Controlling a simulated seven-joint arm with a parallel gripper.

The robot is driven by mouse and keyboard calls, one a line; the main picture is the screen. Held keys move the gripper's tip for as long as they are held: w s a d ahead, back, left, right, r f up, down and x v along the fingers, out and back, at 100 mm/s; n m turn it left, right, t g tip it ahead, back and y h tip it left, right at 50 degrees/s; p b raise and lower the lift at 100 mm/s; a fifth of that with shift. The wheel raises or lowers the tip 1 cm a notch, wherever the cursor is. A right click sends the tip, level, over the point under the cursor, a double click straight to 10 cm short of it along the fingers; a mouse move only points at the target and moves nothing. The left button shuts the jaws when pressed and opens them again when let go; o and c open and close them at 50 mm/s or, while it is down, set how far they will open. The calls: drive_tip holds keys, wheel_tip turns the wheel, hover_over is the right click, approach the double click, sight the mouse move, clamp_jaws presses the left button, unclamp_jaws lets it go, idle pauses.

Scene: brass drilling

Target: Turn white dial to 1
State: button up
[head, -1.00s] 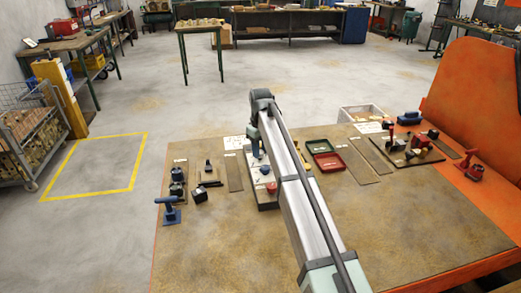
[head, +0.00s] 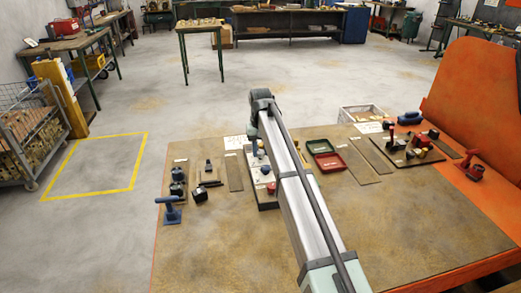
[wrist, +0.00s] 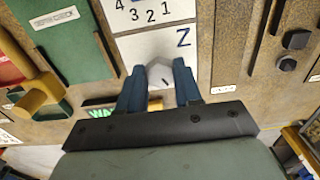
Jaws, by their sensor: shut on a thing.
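The white dial (wrist: 160,76) is a small faceted knob with a dark line on it, seen in the wrist view. My gripper (wrist: 159,68) has its two blue fingers closed on either side of it. The dial sits on a white panel (wrist: 130,48) with the printed digits 1, 2, 3 and 4 and a large Z above the dial. In the head view, my arm hides the dial and much of the panel (head: 264,196), and my gripper (head: 254,150) shows only partly.
A red knob (head: 271,187) is on the same panel, close to my arm. A green tray (head: 319,146) and red tray (head: 329,161) lie to the right. Dark blocks (head: 178,182) and a blue handled tool (head: 171,211) stand left. The table's front is clear.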

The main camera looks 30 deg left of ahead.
sight(261, 152)
idle(0.3)
drive_tip(key=o, duration=1)
drive_tip(key=shift+o, duration=0.2)
drive_tip(key=shift+r, duration=0.1)
wheel_tip(261, 152, up, 14)
drive_tip(key=shift+f, duration=0.2)
